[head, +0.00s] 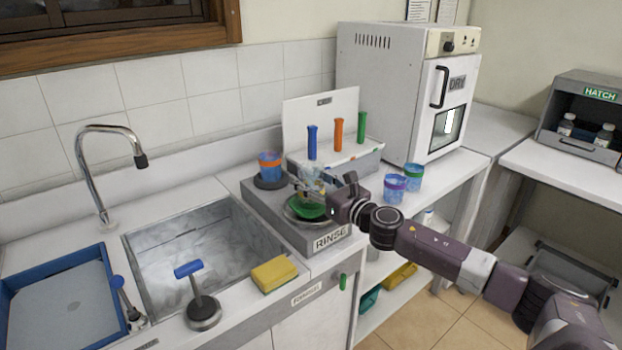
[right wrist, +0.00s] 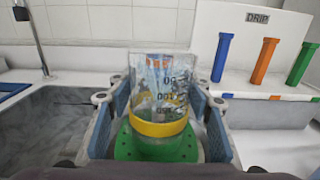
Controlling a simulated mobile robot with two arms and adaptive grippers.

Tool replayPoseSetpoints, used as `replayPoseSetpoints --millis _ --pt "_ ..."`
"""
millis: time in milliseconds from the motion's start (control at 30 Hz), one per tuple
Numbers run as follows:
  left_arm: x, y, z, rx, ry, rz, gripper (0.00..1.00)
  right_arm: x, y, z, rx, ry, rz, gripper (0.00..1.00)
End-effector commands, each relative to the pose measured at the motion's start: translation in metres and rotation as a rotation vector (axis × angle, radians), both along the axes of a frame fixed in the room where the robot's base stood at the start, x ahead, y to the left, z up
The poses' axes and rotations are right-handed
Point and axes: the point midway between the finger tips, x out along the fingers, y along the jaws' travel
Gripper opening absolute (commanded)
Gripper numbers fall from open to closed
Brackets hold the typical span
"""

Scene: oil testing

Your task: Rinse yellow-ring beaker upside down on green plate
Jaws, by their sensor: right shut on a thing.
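The yellow-ring beaker (right wrist: 160,88) is clear glass, and its yellow ring (right wrist: 160,128) is at the lower end in the right wrist view. Its printed marks look inverted, so it appears to be upside down. My right gripper (right wrist: 165,110) is shut on it, with a blue-padded finger on each side. In the head view the beaker (head: 311,178) is upright in line over the green plate (head: 306,208) of the RINSE unit (head: 328,240). The perforated plate (right wrist: 135,146) shows just below it; whether they touch is unclear. My left gripper is out of view.
The DRIP rack (head: 330,112) with blue, orange and green pegs stands behind. An orange-banded beaker (head: 270,166) sits on a dark disc to the left. Purple-banded (head: 395,189) and green-banded (head: 413,177) beakers stand right. A sink (head: 190,250) and yellow sponge (head: 274,274) lie left.

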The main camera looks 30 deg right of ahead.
Motion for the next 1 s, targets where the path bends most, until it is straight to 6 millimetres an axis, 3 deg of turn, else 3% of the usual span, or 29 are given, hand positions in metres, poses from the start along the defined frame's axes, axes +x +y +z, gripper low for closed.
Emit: replayPoseSetpoints --millis 333,1000 --pt "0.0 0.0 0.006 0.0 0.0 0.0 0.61 0.0 0.0 0.005 0.0 0.002 0.001 0.23" --pt "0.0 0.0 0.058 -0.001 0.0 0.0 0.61 0.0 0.0 0.061 0.0 -0.001 0.0 0.23"
